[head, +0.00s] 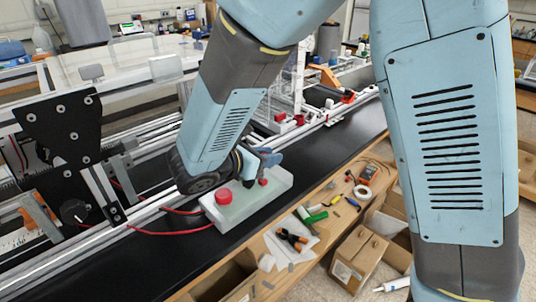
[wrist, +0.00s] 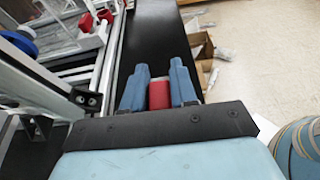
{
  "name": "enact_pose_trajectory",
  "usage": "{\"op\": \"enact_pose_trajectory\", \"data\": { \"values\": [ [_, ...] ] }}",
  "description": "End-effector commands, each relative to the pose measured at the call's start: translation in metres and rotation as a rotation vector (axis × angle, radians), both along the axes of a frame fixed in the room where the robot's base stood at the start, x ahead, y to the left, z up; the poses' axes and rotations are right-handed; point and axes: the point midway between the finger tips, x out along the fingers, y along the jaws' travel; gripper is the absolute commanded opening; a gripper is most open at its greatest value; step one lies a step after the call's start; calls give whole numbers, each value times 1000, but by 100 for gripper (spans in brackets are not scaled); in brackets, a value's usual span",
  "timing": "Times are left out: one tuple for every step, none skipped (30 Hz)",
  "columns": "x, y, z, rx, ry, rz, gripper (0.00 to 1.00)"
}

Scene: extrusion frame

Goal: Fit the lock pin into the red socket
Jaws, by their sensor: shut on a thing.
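My gripper (wrist: 158,80) has its two blue fingers closed around a red cylinder, the lock pin (wrist: 159,95), in the wrist view. In the head view my gripper (head: 270,160) is partly hidden by my arm, above the far end of a pale box. Small red parts (head: 281,117) sit on the frame beyond it. They also show at the upper left of the wrist view (wrist: 105,15). I cannot tell which of them is the red socket, or see its opening.
The pale box (head: 245,212) with a red button (head: 223,196) stands on the black bench strip (head: 330,150). Aluminium rails (head: 150,205) run along its left. Tools and a tape roll (head: 362,192) lie on the wooden ledge at right. Cardboard boxes (head: 360,255) stand below.

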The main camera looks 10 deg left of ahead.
Motion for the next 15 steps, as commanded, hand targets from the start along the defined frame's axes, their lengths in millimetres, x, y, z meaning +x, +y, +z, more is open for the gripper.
{"op": "enact_pose_trajectory", "data": {
  "values": [
    [0, 0, -1, 0, 0, 0, 0],
    [0, 0, -2, 0, 0, 0, 0],
    [0, 0, -2, 0, 0, 0, 0],
    [0, 0, -3, 0, 0, 0, 0],
    [0, 0, -4, 0, 0, 0, 0],
    [0, 0, -4, 0, 0, 0, 0],
    [0, 0, -5, 0, 0, 0, 0],
    [0, 0, -6, 1, -1, 0, 0],
    [0, 0, -6, 1, -1, 0, 29],
    [0, 0, -6, 1, -1, 0, 32],
    [0, 0, -5, 1, -1, 0, 35],
    [0, 0, -5, 1, -1, 0, 39],
    [0, 0, -5, 1, -1, 0, 41],
    [0, 0, -5, 1, -1, 0, 44],
    [0, 0, -5, 1, -1, 0, 48]
  ]
}}
